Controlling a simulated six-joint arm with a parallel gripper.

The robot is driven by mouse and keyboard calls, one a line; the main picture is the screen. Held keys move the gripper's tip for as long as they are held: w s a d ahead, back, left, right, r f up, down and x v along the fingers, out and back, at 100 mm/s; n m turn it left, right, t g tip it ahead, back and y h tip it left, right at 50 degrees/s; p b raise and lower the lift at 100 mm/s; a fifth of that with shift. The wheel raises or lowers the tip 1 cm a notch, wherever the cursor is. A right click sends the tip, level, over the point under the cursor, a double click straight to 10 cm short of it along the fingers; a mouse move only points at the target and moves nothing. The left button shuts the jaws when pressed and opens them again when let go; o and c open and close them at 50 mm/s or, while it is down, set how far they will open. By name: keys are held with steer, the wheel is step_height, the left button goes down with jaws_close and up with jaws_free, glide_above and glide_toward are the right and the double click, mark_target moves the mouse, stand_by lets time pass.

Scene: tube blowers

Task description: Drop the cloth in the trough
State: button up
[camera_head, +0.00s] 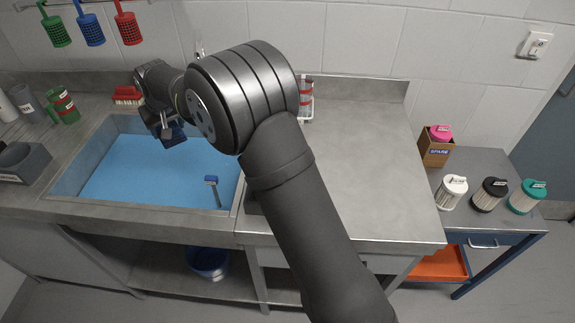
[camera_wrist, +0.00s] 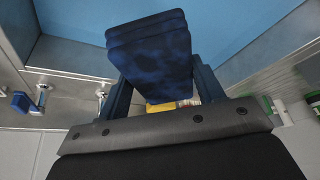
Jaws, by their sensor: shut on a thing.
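A folded dark blue cloth (camera_wrist: 155,62) is between the fingers of my gripper (camera_wrist: 162,88) in the wrist view. My gripper is shut on it. In the head view the cloth (camera_head: 173,134) shows as a small dark blue piece below my gripper (camera_head: 165,122). The trough (camera_head: 130,170) is a sunken basin with a blue inside, set in the grey counter. My gripper holds the cloth over the back part of the trough, above its floor. In the wrist view the trough's blue inside (camera_wrist: 235,28) shows behind the cloth. My arm hides the trough's back right corner.
A blue-headed tap or stick (camera_head: 213,188) stands at the trough's right side. A red brush (camera_head: 127,95) lies on the back ledge. Green cups (camera_head: 62,105) stand at the left. The counter right of my arm (camera_head: 375,170) is clear. Lidded jars (camera_head: 490,193) stand on the side table.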

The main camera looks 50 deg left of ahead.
steer(key=s+a+f, duration=0.3)
steer(key=s+f, duration=0.1)
steer(key=f, duration=0.5)
steer(key=shift+s+n, duration=0.4)
steer(key=shift+a, duration=0.1)
steer(key=o, duration=1)
steer(key=shift+r, duration=0.1)
steer(key=v, duration=1.7)
steer(key=shift+w, duration=0.3)
